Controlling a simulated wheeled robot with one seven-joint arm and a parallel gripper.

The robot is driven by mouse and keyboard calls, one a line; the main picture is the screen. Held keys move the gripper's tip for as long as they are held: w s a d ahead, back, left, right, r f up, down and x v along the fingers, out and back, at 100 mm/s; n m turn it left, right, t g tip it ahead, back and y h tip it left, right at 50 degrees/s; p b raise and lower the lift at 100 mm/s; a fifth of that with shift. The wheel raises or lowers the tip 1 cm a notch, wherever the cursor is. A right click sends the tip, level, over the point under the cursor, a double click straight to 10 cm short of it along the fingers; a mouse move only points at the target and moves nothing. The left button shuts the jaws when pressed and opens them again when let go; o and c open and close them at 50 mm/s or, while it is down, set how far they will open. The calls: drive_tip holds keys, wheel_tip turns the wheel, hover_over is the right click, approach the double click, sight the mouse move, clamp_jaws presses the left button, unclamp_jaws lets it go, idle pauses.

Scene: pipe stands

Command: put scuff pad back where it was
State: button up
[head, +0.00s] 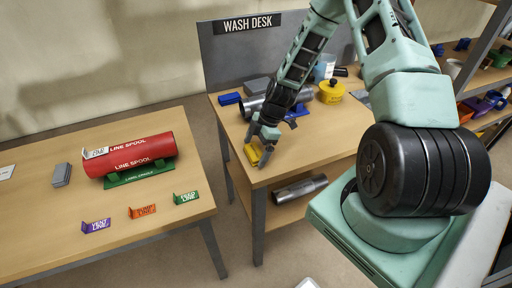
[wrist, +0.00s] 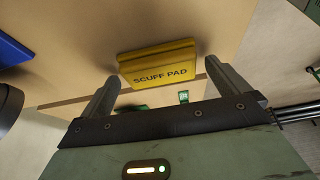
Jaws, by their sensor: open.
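The yellow scuff pad (head: 253,154) lies on the wash desk (head: 290,163) near its front left corner. It shows in the wrist view as a yellow block (wrist: 160,64) with the words SCUFF PAD on its side. My gripper (head: 262,148) is open just above and beside the pad, near the desk's front edge. In the wrist view its two fingers (wrist: 166,88) stand apart, with the pad ahead of and between their tips. I cannot tell whether a finger touches the pad.
A blue block (head: 229,99), a grey pipe (head: 252,107) and a yellow tub (head: 331,91) stand farther back on the desk. A metal pipe (head: 300,189) lies on the lower shelf. The left table (head: 60,230) holds a red line spool (head: 140,155) and several small labels.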

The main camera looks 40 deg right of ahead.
drive_tip(key=shift+r, duration=0.1)
drive_tip(key=p+v, duration=0.4)
drive_tip(key=v, duration=0.2)
drive_tip(key=shift+d+r, duration=0.2)
drive_tip(key=shift+r, duration=0.15)
idle(0.4)
idle(0.5)
drive_tip(key=s+a+r+m+g+h+b, duration=0.1)
drive_tip(key=s+a+r+b, duration=0.3)
drive_tip(key=a, duration=0.6)
drive_tip(key=s+a+r+m+g+h+b, duration=0.1)
drive_tip(key=s+a+r+m, duration=0.15)
drive_tip(key=a+r, duration=0.55)
drive_tip(key=s+a+r+m+b, duration=0.1)
drive_tip(key=s+a, duration=0.3)
drive_tip(key=s, duration=0.4)
drive_tip(key=s+a+r+m+h+b, duration=0.1)
drive_tip(key=s+a+r+m+b, duration=0.1)
drive_tip(key=s+a, duration=0.3)
drive_tip(key=s, duration=0.4)
drive_tip(key=shift+a+r+t+h, duration=0.25)
drive_tip(key=shift+a+t+h, duration=0.05)
drive_tip(key=shift+t, duration=0.1)
drive_tip(key=shift+m, duration=0.25)
